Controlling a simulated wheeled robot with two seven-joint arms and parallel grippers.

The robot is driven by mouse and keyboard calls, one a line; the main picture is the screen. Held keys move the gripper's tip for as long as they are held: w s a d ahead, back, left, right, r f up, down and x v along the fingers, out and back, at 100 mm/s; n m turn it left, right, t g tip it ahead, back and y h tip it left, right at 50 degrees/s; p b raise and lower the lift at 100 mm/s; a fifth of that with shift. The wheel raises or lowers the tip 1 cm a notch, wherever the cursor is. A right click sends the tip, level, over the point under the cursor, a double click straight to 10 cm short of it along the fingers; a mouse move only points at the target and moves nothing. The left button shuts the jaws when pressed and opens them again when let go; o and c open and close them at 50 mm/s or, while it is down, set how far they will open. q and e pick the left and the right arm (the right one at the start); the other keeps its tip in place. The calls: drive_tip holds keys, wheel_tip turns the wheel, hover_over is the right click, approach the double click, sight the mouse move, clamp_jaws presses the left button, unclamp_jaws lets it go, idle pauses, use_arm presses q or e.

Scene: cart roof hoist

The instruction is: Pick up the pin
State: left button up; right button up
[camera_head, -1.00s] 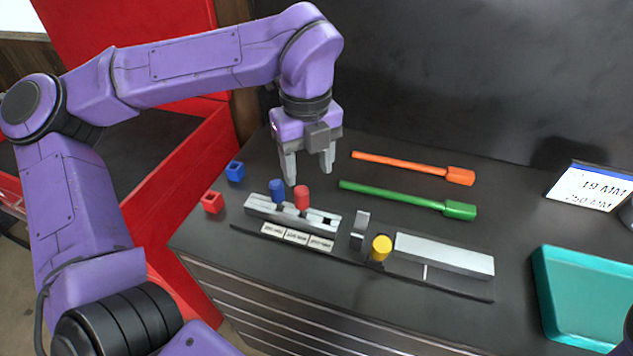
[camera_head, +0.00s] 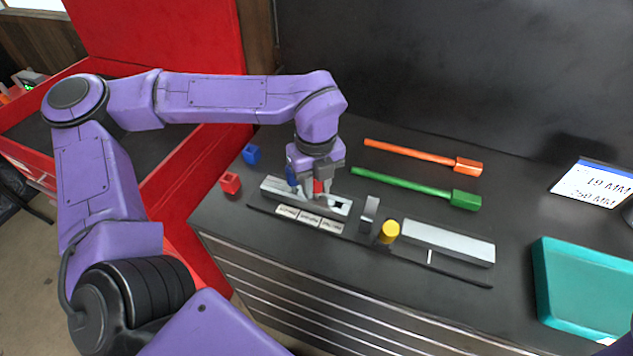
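A grey rack (camera_head: 272,187) on the dark bench holds a red pin (camera_head: 318,187) and a blue pin (camera_head: 291,177), both upright. My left gripper (camera_head: 318,192) points down over the rack, with one finger on each side of the red pin. The fingers are close together and appear shut on it; the pin is mostly hidden by them. The blue pin stands just left of the gripper, partly covered. A yellow pin (camera_head: 389,232) stands to the right, near a small grey upright block (camera_head: 369,213). My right gripper is not in view.
Labels (camera_head: 309,219) lie before the rack. A long grey block (camera_head: 447,242) lies right of the yellow pin. Green (camera_head: 415,187) and orange (camera_head: 420,155) tools lie behind. Red (camera_head: 230,183) and blue (camera_head: 251,154) cubes sit left, a teal tray (camera_head: 585,285) right.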

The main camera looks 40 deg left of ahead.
use_arm(q)
drive_tip(key=shift+r, duration=0.1)
clamp_jaws()
drive_tip(key=shift+r, duration=0.2)
wheel_tip(320, 180, up, 3)
drive_tip(key=shift+f+b, duration=0.15)
drive_tip(key=shift+b, duration=0.15)
drive_tip(key=s+d+r+b, duration=0.5)
drive_tip(key=s+r, duration=0.4)
drive_tip(key=s, duration=0.3)
drive_tip(key=shift+s+d+r, duration=0.15)
drive_tip(key=shift+d+r, duration=0.25)
drive_tip(key=shift+d, duration=0.45)
drive_tip(key=shift+b, duration=0.35)
